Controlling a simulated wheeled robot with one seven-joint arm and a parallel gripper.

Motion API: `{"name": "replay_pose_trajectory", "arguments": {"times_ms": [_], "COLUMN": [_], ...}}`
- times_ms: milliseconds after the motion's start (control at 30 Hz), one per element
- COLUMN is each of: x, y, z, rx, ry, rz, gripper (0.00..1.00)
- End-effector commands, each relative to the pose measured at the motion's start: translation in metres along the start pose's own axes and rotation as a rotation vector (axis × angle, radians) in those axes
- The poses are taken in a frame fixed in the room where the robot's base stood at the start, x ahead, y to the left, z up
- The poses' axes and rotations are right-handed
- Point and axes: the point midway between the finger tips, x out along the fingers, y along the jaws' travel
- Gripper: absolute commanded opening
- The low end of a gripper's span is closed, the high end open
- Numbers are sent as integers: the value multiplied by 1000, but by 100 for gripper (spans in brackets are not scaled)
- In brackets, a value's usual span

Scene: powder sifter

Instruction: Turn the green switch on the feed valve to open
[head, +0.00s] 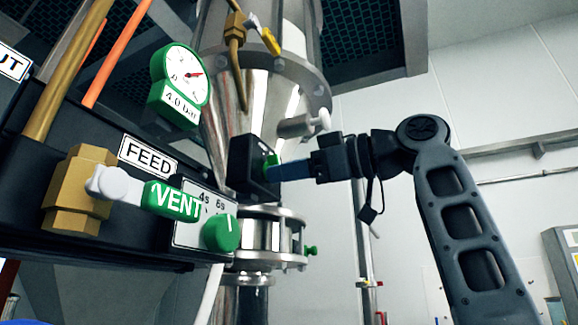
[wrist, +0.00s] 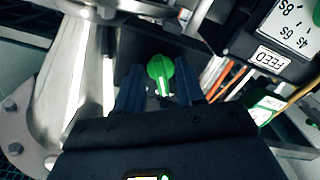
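The green switch (wrist: 160,70) shows in the wrist view as a rounded knob with a pale line on its grip. In the head view only a green sliver of it (head: 272,160) shows, on the side of a black box (head: 243,163) fixed to the steel pipework. My gripper (wrist: 160,84) is open, with one dark finger on each side of the switch. The fingers are very close to it; I cannot tell whether they touch it. In the head view my gripper (head: 280,171) reaches in from the right and partly hides the switch.
Left of the box is a dark panel with a FEED label (head: 149,156), a green VENT handle (head: 172,201), a green timer knob (head: 221,233) and a gauge (head: 184,78). Steel pipework (head: 262,240) stands below the box. The right side is mostly open wall.

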Motion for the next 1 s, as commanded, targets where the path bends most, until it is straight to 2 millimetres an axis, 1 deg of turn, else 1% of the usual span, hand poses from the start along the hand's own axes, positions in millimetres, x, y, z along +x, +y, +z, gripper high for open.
{"name": "replay_pose_trajectory", "arguments": {"times_ms": [233, 600, 633, 1000], "x": [1, 0, 0, 0], "y": [0, 0, 0, 0], "z": [1, 1, 1, 1], "rx": [0, 1, 1, 12], "ry": [0, -1, -1, -1], "rz": [0, 0, 0, 0], "gripper": [37, 2, 0, 0]}}
